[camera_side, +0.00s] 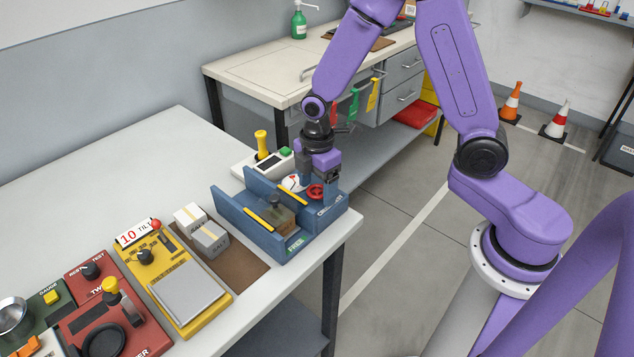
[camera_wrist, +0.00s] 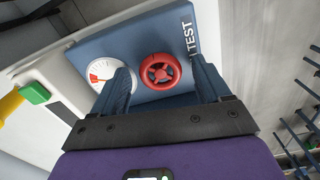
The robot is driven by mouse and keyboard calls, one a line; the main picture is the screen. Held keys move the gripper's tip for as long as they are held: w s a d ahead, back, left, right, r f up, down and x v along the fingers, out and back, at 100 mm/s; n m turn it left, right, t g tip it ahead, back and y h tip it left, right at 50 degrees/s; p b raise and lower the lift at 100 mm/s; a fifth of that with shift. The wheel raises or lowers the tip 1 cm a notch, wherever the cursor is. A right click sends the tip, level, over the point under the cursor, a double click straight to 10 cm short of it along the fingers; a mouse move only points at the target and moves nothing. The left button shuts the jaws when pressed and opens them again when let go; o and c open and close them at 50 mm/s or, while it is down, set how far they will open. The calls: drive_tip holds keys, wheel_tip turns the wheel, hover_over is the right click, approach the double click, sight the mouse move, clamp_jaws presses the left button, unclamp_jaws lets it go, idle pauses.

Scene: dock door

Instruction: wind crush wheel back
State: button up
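The crush wheel (camera_side: 316,191) is a small red handwheel on top of the blue crush tester (camera_side: 228,210), near the table's front right corner. In the wrist view the red wheel (camera_wrist: 160,71) lies between the two fingers of my gripper (camera_wrist: 163,82), with visible gaps on both sides. My gripper (camera_side: 318,186) points down over the wheel and is open. A brown block (camera_side: 275,215) lies between the tester's blue walls. A green label at its front reads "FREE".
A white device with a yellow handle (camera_side: 262,143) and green button stands behind the tester. Two boxes (camera_side: 209,239) on a brown mat, a yellow scale (camera_side: 160,262) and a red tester (camera_side: 92,308) stand to the left. The table behind them is clear.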

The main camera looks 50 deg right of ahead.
sight(317, 189)
drive_tip(key=shift+r, duration=0.1)
wheel_tip(317, 189, up, 17)
drive_tip(key=shift+r, duration=0.15)
idle(0.4)
drive_tip(key=s+d+f+m, duration=0.1)
drive_tip(key=s+f+m, duration=0.1)
drive_tip(key=s, duration=1)
drive_tip(key=s+f+m, duration=0.1)
drive_tip(key=s+f, duration=0.2)
drive_tip(key=s, duration=0.8)
drive_tip(key=shift+s+d+m, duration=0.35)
drive_tip(key=shift+m, duration=0.05)
